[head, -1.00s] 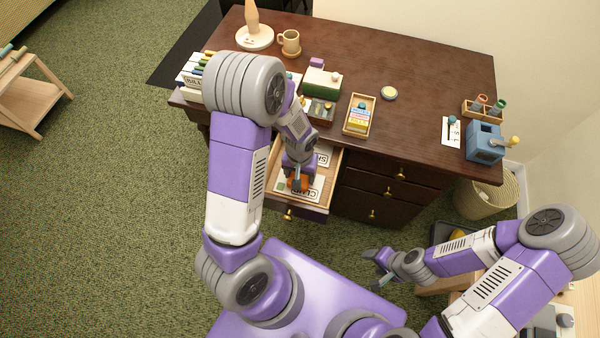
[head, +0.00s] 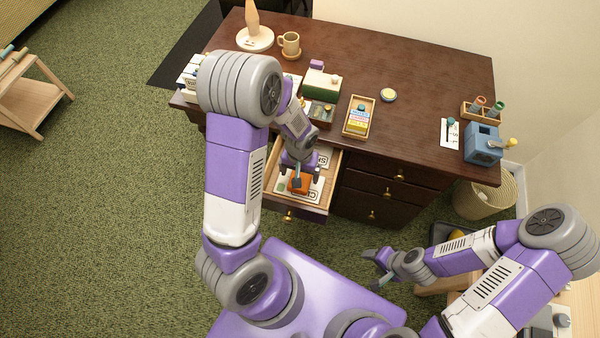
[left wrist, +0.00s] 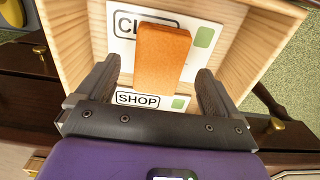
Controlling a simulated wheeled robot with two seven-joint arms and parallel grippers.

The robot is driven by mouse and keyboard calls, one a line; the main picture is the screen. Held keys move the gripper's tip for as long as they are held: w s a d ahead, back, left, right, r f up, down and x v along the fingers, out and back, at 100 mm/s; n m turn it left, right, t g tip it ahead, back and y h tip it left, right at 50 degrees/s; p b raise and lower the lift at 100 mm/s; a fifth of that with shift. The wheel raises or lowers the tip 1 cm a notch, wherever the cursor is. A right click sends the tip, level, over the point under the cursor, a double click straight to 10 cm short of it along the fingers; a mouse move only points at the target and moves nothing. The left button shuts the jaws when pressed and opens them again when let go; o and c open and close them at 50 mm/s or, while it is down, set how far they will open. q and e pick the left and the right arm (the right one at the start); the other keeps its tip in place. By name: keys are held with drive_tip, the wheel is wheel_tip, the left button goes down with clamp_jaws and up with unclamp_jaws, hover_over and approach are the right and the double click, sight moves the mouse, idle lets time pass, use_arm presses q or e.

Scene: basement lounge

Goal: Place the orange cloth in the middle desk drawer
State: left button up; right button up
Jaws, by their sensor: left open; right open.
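The orange cloth (left wrist: 162,60) lies as a folded block inside the open desk drawer (head: 311,208), on white cards printed with black words. It also shows in the head view (head: 299,183), partly covered by my gripper. My left gripper (left wrist: 158,85) is open above the drawer, its two fingers apart on either side of the cloth's near end; I cannot tell whether either finger touches it. In the head view my left gripper (head: 300,170) reaches down into the drawer. My right gripper (head: 378,270) is open and empty, low in front of the desk.
The dark desk (head: 430,75) carries a mug (head: 289,42), a card box (head: 358,117), a green-and-white box (head: 321,84) and a blue sharpener (head: 483,144). Shut drawers (head: 385,187) are right of the open one. A wastebasket (head: 486,196) stands at the desk's right end.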

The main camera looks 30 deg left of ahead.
use_arm(q)
wheel_tip(320, 180, up, 11)
drive_tip(key=p, duration=0.3)
drive_tip(key=shift+f, duration=0.15)
idle(0.3)
